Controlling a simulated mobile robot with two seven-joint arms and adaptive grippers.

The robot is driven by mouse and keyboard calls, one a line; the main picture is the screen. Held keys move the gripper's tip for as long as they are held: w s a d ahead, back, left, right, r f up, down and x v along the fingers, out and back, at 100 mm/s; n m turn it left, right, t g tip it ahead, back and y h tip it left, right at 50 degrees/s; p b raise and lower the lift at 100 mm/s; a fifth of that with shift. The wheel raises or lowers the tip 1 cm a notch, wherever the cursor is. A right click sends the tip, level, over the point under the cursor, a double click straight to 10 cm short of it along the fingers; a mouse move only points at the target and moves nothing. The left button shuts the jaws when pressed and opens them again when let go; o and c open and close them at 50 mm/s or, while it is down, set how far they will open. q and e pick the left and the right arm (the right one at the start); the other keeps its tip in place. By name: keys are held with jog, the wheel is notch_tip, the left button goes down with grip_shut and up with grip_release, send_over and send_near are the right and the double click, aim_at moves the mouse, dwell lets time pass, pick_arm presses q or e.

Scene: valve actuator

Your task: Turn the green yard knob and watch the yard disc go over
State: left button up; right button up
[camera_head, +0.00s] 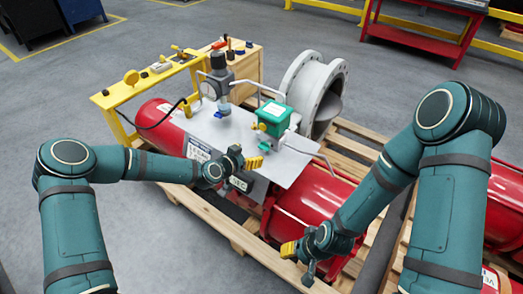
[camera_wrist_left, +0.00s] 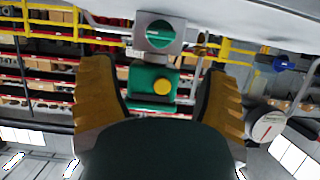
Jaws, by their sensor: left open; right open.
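A green knob (camera_head: 264,147) sits low on the front of a grey block under a green box (camera_head: 274,116) on the red actuator. In the left wrist view, which is upside down, the round green knob (camera_wrist_left: 160,34) faces me on its grey block, beside the green box (camera_wrist_left: 142,82). A yellow disc (camera_head: 261,127) is on the box face; I cannot tell whether it is the yard disc. My left gripper (camera_head: 246,173) is open and empty, short of the knob and apart from it. My right gripper (camera_head: 298,262) is open and empty, lower right by the red cylinder.
A grey regulator with a gauge (camera_head: 209,90) stands left of the green box. Thin metal pipes (camera_head: 315,150) run around the box. A yellow stand (camera_head: 125,104) is at the left, and a large grey flange (camera_head: 310,85) is behind. The actuator lies on a wooden pallet.

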aim_at(263, 147)
pick_arm(q)
jog(key=b+x, duration=0.1)
jog(key=x, duration=0.7)
jog(key=shift+w+d+f, duration=0.1)
jog(key=shift+w+f, duration=0.05)
jog(key=shift+f, duration=0.05)
jog(key=c, duration=1.2)
